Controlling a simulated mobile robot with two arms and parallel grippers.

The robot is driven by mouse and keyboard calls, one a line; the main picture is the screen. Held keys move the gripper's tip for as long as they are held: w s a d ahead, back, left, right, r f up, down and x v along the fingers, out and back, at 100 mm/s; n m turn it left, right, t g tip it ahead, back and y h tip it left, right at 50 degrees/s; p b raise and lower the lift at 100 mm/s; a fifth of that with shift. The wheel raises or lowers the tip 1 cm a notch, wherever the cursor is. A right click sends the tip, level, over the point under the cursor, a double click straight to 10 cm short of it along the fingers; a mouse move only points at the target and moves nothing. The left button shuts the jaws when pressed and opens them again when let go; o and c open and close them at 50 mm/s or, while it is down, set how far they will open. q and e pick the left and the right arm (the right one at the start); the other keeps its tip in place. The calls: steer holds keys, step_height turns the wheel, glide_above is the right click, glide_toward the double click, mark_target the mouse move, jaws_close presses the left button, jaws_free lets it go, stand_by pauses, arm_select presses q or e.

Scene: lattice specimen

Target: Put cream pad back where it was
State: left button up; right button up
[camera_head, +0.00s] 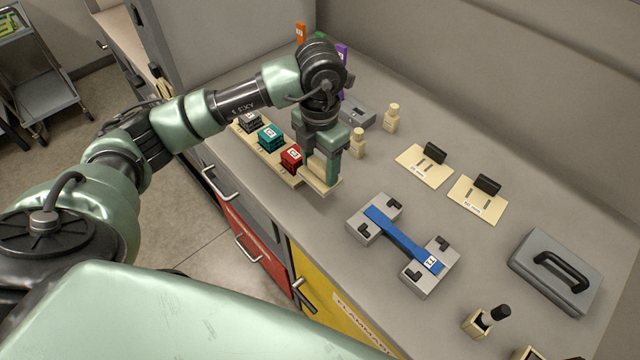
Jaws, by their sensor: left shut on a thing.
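My left gripper (324,164) points down at the near right end of a cream strip (262,152) on the bench. It is shut on a cream block (317,167), which I take to be the cream pad; the fingers and wrist partly hide it. The pad is low, at the strip's end beside the red cube (291,159). I cannot tell whether it touches the strip. A teal cube (270,137) and a grey cube (250,122) stand farther along the strip. My right gripper is out of view.
Two cream plates with black uprights (424,168) (477,202) lie to the right. Two cream pegs (391,118) (358,143) stand behind the gripper. A blue bar (401,239) bridges two grey blocks. A grey handled case (557,272) is at far right. Bare bench lies between.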

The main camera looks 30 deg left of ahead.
mark_target(320, 177)
arm_select(q)
step_height(320, 177, down, 4)
steer(key=shift+p, duration=0.35)
step_height(320, 177, down, 4)
steer(key=shift+f+p, duration=0.1)
steer(key=shift+p, duration=0.4)
steer(key=shift+f, duration=0.2)
steer(key=shift+f, duration=0.2)
steer(key=o, duration=1.3)
steer(key=shift+r, duration=0.1)
steer(key=shift+o, duration=0.2)
